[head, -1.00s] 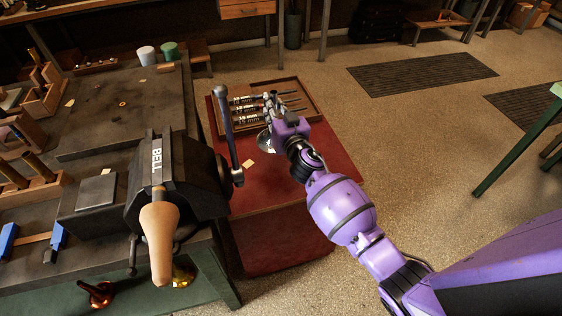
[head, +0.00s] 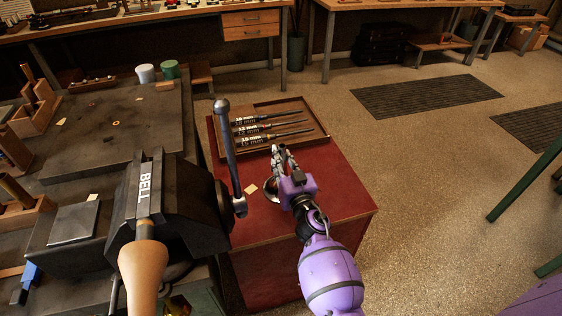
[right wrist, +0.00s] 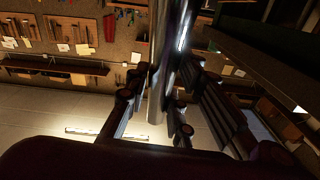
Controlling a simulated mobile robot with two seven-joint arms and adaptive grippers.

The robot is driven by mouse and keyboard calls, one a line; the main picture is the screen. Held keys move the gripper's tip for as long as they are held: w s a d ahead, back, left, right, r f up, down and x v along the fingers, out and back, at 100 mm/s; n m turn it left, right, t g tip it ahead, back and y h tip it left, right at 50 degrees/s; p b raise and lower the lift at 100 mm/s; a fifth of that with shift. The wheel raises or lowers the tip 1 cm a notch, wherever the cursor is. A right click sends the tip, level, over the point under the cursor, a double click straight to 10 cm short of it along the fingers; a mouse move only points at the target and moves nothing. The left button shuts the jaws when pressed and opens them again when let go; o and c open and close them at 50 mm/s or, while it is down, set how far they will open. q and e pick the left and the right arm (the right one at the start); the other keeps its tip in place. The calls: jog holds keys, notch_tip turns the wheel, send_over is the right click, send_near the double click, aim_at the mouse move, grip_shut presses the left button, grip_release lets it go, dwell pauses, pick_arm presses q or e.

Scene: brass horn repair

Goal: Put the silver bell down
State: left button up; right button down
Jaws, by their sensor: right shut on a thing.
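My right gripper (head: 282,160) is over the red cabinet (head: 330,195), in front of the tray of tools. It is shut on the silver bell (head: 270,189), whose flared rim shows just left of the gripper, low over the cabinet top. I cannot tell whether the rim touches the top. The bell's shiny tube (right wrist: 160,65) stands between the fingers in the right wrist view; the gripper and hand hide much of the rest in the head view. My left gripper is in neither current view.
A brown tray (head: 322,131) with labelled tools lies at the back of the cabinet top. A black vise (head: 180,210) with an upright bar (head: 228,150) stands close on the left. The cabinet's right front is bare.

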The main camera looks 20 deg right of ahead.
jog(key=shift+f, duration=0.2)
jog(key=c, duration=1.9)
grip_release()
jog(key=o, duration=0.4)
jog(key=shift+r, duration=0.1)
